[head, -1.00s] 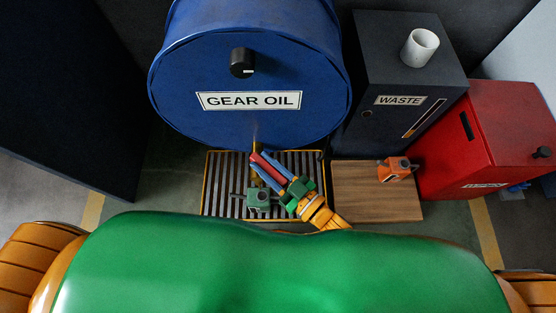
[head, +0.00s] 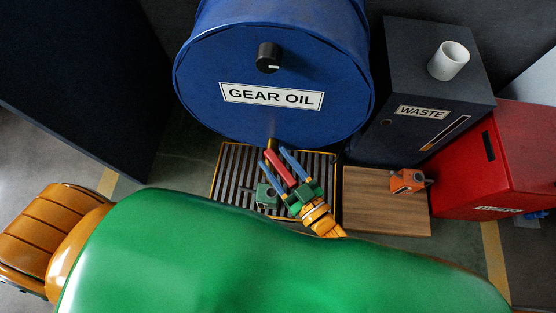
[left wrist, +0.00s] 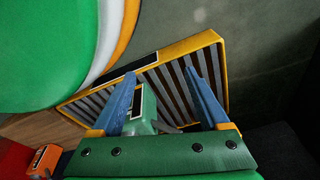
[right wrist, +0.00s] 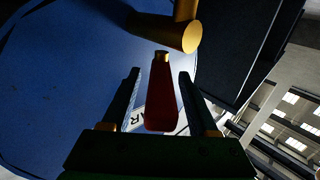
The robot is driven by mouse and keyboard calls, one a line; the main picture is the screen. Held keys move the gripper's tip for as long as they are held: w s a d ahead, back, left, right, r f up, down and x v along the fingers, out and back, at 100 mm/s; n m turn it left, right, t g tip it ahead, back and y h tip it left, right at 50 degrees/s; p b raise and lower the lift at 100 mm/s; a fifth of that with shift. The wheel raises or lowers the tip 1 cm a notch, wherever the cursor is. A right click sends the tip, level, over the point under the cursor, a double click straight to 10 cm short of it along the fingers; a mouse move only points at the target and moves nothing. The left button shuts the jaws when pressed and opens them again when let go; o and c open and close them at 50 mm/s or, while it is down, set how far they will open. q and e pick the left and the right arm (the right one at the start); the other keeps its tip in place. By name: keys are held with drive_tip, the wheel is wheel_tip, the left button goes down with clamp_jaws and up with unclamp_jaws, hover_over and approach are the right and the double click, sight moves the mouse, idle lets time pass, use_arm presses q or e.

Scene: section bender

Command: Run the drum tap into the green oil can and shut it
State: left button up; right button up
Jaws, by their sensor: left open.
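The green oil can (head: 266,195) stands on the slatted grate (head: 229,180) below the blue drum (head: 270,60). The drum's brass tap (right wrist: 188,37) has a red lever (head: 279,168). My right gripper (head: 275,155) is open, its blue fingers on either side of the lever. In the right wrist view (right wrist: 160,73) a gap shows between each finger and the lever (right wrist: 162,98). My left gripper (left wrist: 160,73) is open over the grate; the green can (left wrist: 142,108) shows between and beyond its fingers. My green body hides it in the head view. The can's fill level is not visible.
A dark panel (head: 80,80) stands at the left.

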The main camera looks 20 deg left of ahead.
sight(295, 186)
drive_tip(key=p+v, duration=0.1)
drive_tip(key=v, duration=0.6)
drive_tip(key=shift+d+f, duration=0.1)
